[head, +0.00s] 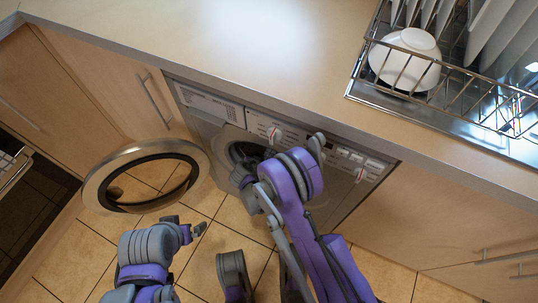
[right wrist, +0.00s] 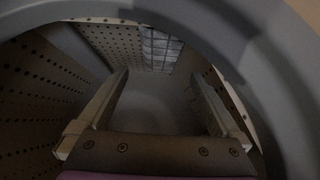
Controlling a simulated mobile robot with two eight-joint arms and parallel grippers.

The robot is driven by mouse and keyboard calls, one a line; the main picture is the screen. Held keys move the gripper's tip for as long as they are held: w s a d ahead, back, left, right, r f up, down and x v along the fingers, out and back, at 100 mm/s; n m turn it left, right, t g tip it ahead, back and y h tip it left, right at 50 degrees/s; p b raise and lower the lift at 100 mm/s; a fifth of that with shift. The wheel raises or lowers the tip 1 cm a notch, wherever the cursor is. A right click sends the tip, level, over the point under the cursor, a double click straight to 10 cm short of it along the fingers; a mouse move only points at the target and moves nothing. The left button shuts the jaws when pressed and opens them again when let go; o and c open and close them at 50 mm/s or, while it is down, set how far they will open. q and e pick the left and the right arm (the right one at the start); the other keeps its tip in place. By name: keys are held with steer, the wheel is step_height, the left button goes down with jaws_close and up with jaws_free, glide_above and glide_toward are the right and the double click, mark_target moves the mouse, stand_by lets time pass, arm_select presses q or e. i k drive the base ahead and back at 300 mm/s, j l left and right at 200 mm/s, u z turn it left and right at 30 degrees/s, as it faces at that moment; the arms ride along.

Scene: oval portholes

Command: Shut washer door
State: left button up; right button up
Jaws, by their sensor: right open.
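The washer (head: 345,190) is built in under the counter, with its control panel along the top. My right arm reaches to the washer opening in the head view. In the right wrist view my right gripper (right wrist: 160,100) is open, its two fingers apart with nothing between them. The perforated drum wall (right wrist: 40,90) surrounds it, and a grey checked patch (right wrist: 160,48) shows further in. My left gripper (head: 192,230) is below the door, apart from it; its fingers are too small to read.
The counter (head: 250,50) runs above the washer. A dish rack (head: 440,85) with a white bowl (head: 405,60) and plates is at the upper right. Wooden cabinets with bar handles (head: 153,98) flank the washer. Tiled floor (head: 205,260) lies below the door.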

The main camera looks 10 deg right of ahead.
mark_target(100, 197)
steer(key=k, duration=1)
